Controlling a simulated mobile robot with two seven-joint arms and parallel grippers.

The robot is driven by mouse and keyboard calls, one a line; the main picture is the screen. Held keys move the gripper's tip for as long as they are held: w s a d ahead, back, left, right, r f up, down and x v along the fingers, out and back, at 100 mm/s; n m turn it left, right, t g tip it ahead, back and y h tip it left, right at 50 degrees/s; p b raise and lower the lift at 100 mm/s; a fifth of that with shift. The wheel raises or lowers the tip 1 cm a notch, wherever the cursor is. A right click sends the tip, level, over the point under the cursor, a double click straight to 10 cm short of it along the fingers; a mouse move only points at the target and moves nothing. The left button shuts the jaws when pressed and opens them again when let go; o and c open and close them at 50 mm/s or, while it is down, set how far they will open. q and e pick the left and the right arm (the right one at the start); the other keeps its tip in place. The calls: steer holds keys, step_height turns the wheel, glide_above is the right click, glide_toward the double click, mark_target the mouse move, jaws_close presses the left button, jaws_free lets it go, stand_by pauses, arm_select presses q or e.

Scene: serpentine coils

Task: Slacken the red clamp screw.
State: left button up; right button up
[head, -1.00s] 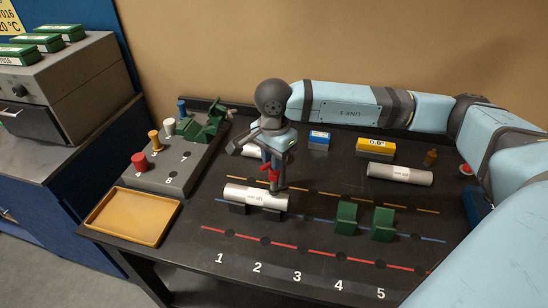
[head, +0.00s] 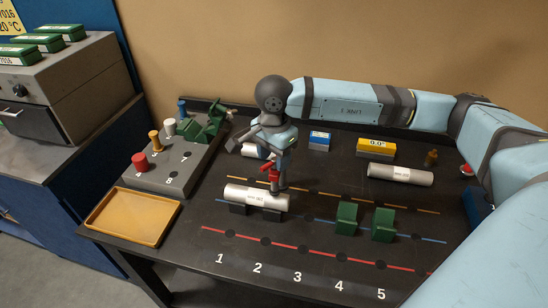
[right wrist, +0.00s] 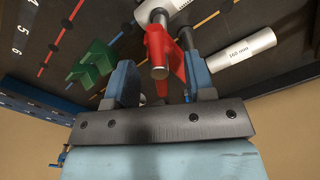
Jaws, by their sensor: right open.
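The red clamp screw (head: 273,175) stands upright by the white cylinder (head: 245,195) at the front left of the board. In the right wrist view the red winged part (right wrist: 156,48) sits around a grey rod whose round end faces the camera. My right gripper (head: 271,160) is over the screw, hiding part of it in the head view. Its two blue fingers stand open on either side of the red part in the right wrist view, with a gap visible beside it. Whether a finger touches it I cannot tell. My left gripper is not in view.
Two green V-blocks (head: 347,218) stand to the right. A white cylinder (head: 398,174) lies near a yellow block (head: 376,147). A grey block with coloured pegs (head: 170,168) and an empty tan tray (head: 124,217) are at left. The board's front is clear.

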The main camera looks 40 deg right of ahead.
mark_target(274, 159)
step_height(274, 159, up, 13)
steer(key=b, duration=0.1)
steer(key=shift+r, duration=0.1)
